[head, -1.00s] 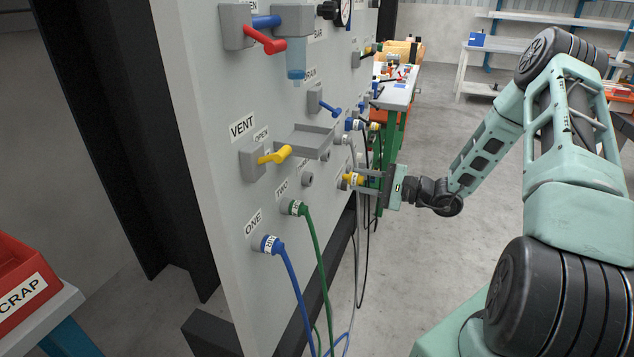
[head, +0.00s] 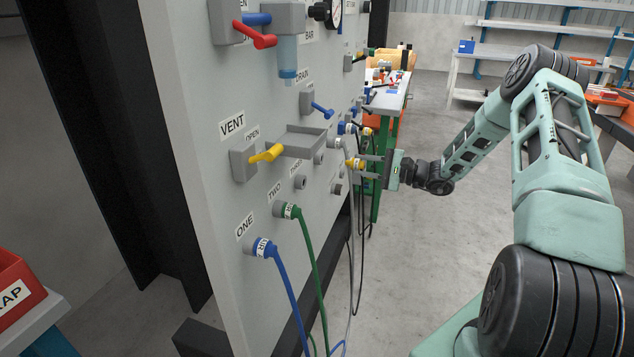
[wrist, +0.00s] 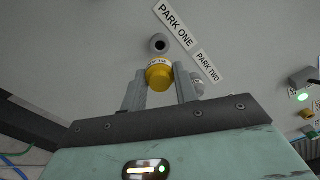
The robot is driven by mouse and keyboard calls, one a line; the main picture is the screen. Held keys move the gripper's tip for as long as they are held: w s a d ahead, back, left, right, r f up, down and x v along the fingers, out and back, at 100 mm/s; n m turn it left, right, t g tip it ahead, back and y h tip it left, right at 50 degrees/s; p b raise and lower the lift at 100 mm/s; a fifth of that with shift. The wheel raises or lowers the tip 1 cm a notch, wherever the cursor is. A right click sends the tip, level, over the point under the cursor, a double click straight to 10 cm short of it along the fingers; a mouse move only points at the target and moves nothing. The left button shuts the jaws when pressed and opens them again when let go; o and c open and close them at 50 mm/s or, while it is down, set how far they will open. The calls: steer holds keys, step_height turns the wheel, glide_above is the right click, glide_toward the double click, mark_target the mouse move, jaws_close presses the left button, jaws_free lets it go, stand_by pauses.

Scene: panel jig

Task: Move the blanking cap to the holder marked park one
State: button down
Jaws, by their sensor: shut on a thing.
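The yellow blanking cap (head: 355,163) has a white band with lettering too small to read. My gripper (head: 367,170) is shut on it in front of the grey panel. In the wrist view the cap (wrist: 158,76) sits between the two grey fingertips of my gripper (wrist: 160,88). The holder marked PARK ONE (wrist: 159,44) is a round grey socket with a dark, empty hole. It shows just above the cap in that view, apart from it. The PARK TWO label (wrist: 207,67) is to its right, and the fitting beneath is partly hidden by a finger.
Blue (head: 264,248) and green (head: 290,212) hoses are plugged in low on the panel (head: 225,190) at ONE and TWO. Other hoses hang behind my gripper. Floor to the right is open.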

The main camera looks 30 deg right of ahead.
steer(key=shift+w+a, duration=0.15)
steer(key=shift+b+x, duration=0.5)
steer(key=shift+x, duration=2.2)
steer(key=shift+b+x, duration=0.6)
steer(key=shift+x, duration=0.85)
steer(key=c, duration=1)
jaws_free()
steer(key=v, duration=1.7)
steer(key=shift+b, duration=0.45)
